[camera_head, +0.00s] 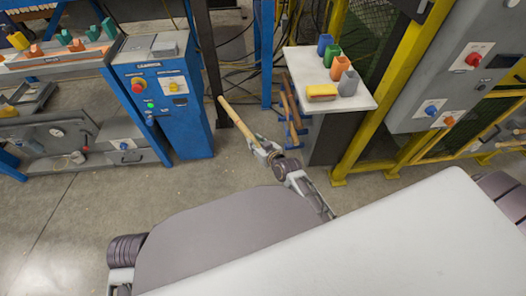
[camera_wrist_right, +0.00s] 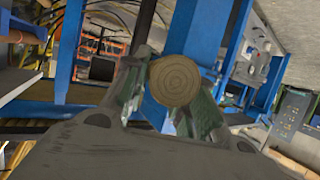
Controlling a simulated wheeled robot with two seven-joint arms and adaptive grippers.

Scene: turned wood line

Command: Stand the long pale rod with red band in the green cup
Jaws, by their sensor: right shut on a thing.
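My right gripper (camera_head: 262,148) is shut on a long pale wooden rod (camera_head: 238,122). The rod slants up and to the left from the gripper, over the floor left of the small white table. In the right wrist view the rod (camera_wrist_right: 175,80) shows end-on as a round ringed face between the fingers. The green cup (camera_head: 331,55) stands on the table (camera_head: 304,65), between a blue cup and an orange cup. The rod is well apart from the cup. My left gripper is not in view.
The blue cup (camera_head: 324,44), orange cup (camera_head: 340,66) and grey cup (camera_head: 349,82) stand in a row with the green one. A yellow and orange block (camera_head: 321,92) lies nearby. More rods (camera_head: 290,103) stand at the table's left side. A blue control cabinet (camera_head: 166,95) is left.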

